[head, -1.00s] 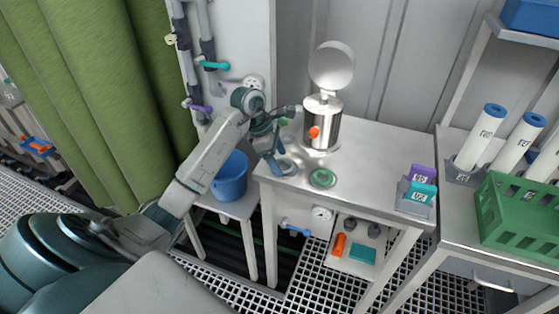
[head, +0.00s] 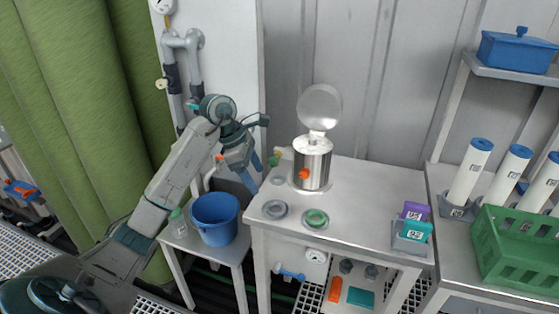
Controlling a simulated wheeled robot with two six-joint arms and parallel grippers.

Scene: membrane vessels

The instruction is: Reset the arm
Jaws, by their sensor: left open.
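My left arm comes in from the left in the head view. Its gripper (head: 252,175) is open, with its fingers pointing down and nothing visible between them. It hangs in the air near the left edge of the metal table (head: 374,205), left of the steel vessel (head: 313,168). The vessel stands upright with its round lid raised and an orange knob on its side. My right gripper does not show.
A grey ring (head: 275,209) and a green ring (head: 315,218) lie on the table. A blue bucket (head: 215,218) stands on a lower stand at left. Purple (head: 415,211) and teal blocks stand at the table's right. A green crate (head: 512,247) and white cylinders (head: 469,172) are further right.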

